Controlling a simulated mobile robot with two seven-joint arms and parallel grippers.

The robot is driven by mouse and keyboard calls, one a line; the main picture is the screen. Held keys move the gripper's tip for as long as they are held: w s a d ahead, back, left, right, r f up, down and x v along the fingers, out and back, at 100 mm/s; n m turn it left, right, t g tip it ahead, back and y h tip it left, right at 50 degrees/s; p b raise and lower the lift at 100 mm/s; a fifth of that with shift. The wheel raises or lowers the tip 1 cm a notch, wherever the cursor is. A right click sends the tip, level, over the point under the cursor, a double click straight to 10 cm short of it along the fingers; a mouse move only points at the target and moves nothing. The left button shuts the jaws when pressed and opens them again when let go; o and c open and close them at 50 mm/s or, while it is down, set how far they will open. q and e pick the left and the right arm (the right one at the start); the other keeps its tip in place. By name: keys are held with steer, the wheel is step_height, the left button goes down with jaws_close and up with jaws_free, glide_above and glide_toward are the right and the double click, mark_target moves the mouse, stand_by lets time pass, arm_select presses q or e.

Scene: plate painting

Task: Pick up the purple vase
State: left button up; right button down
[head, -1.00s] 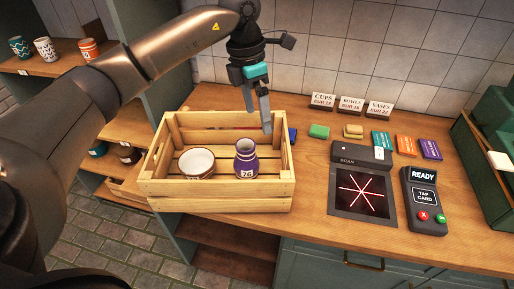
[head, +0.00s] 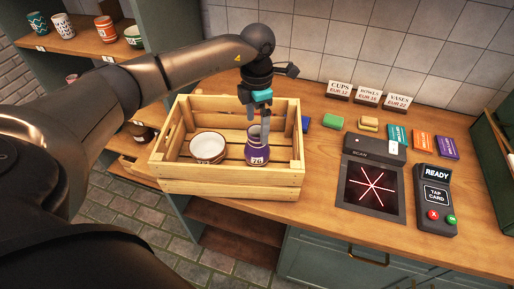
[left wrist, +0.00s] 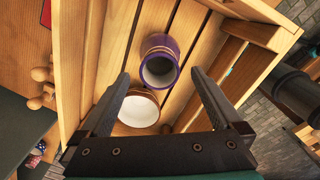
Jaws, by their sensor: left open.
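The purple vase (head: 257,152) stands upright in the right part of the wooden crate (head: 232,187), with a tag reading 26 on its front. In the left wrist view the vase (left wrist: 160,45) shows its open white mouth, ahead of and between the fingers. My left gripper (head: 256,120) is open, pointing down just above the vase's mouth in the head view. It also shows in the left wrist view (left wrist: 158,88), with nothing between its fingertips that I can see held. My right gripper is not in view.
A white bowl (head: 207,147) with a reddish-brown rim stands in the crate, left of the vase. The scanner (head: 373,187), card reader (head: 436,197), sponges and coloured boxes lie right of the crate. Cups stand on the shelf (head: 83,45) at upper left.

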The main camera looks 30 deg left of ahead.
mark_target(257, 133)
arm_select(q)
steer(key=shift+f, duration=1.9)
jaws_close()
steer(key=shift+r, duration=0.1)
